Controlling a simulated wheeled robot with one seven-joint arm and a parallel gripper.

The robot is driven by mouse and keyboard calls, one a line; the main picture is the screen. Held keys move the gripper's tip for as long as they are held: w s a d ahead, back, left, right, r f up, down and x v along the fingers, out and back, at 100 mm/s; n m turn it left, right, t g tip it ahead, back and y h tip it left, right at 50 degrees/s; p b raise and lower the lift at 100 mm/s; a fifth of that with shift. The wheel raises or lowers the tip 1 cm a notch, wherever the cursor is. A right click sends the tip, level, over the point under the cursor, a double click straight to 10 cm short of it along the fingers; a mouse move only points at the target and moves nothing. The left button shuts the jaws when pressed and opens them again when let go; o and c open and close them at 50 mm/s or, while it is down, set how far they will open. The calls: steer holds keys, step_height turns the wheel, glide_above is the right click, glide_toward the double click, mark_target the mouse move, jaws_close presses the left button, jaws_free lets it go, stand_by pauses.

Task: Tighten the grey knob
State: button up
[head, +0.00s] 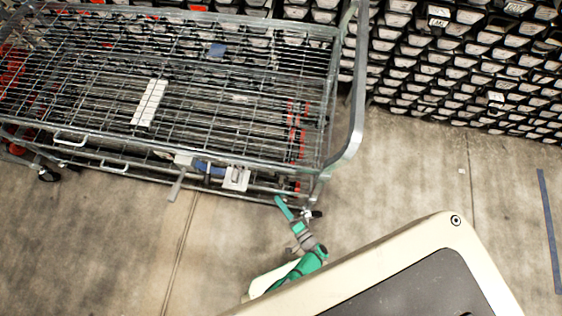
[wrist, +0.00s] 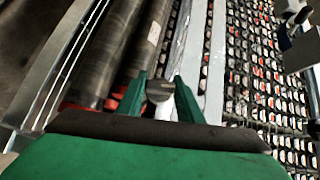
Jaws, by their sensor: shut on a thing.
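The grey knob (wrist: 160,90) shows in the wrist view as a small round grey piece between the two green fingers of my gripper (wrist: 160,98). The fingers are closed on its sides. A pale piece lies just below it, between the fingers. In the head view my green gripper (head: 283,207) is at the lower right corner of a metal cart (head: 343,160). The knob cannot be made out for certain in the head view.
The wire cart has a thick metal end frame just above my gripper. Racks of several black trays (head: 450,60) stand behind it. Concrete floor (head: 420,165) is clear to the right, with a blue strip (head: 548,225) at the far right.

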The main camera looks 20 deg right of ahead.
steer(key=shift+f+m+t, duration=0.2)
steer(key=shift+m+t, duration=0.1)
steer(key=shift+m, duration=0.1)
steer(key=shift+r, duration=0.1)
steer(key=o, duration=1.1)
steer(key=shift+c, duration=0.2)
steer(key=shift+r+t, duration=0.1)
steer(key=shift+t, duration=0.2)
steer(key=shift+s+d, duration=0.2)
steer(key=shift+s, duration=0.3)
steer(key=s+d, duration=0.1)
steer(key=s, duration=0.8)
steer(key=shift+s+d, duration=0.3)
steer(key=shift+s, duration=0.05)
